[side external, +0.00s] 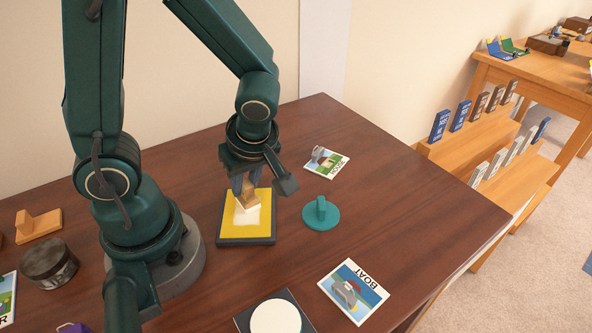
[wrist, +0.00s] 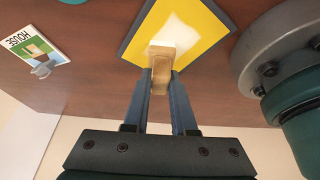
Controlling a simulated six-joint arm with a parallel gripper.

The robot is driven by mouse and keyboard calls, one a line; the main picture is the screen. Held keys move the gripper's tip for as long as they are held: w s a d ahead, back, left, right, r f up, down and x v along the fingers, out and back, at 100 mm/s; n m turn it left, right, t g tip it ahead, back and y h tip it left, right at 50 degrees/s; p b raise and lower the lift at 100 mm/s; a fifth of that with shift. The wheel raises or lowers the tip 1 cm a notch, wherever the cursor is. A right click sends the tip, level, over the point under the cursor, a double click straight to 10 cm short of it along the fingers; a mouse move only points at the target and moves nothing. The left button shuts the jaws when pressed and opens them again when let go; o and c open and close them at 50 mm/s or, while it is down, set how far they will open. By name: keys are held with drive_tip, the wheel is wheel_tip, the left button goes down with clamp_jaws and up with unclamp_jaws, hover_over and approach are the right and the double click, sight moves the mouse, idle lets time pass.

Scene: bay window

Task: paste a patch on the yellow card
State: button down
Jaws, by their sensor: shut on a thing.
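The yellow card (side external: 232,223) lies on a dark board (side external: 246,242) on the table, close in front of my base. A white patch (side external: 251,220) covers part of its middle; it also shows in the wrist view (wrist: 181,30). My gripper (side external: 247,183) points down over the card and is shut on a tan wooden block-like tool (wrist: 161,76). The tool's lower end is at the edge of the white patch. I cannot tell whether it touches the card. The tool hides part of the patch.
A round white dish top (side external: 275,318) on a dark base stands at the front. A teal knobbed disc (side external: 321,214) is right of the card. A BOAT card (side external: 353,291) and a HOUSE card (side external: 326,163) lie rightward. A dark jar (side external: 49,264) stands at left.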

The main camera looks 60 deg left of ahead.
drive_tip(key=shift+w+a, duration=0.45)
drive_tip(key=shift+a, duration=0.4)
drive_tip(key=shift+s+d, duration=0.5)
drive_tip(key=shift+d, duration=0.35)
drive_tip(key=shift+s+d, duration=0.45)
drive_tip(key=shift+d, duration=0.35)
drive_tip(key=shift+d+r, duration=0.1)
drive_tip(key=shift+r, duration=0.05)
wheel_tip(320, 180, up, 8)
drive_tip(key=shift+s, duration=0.1)
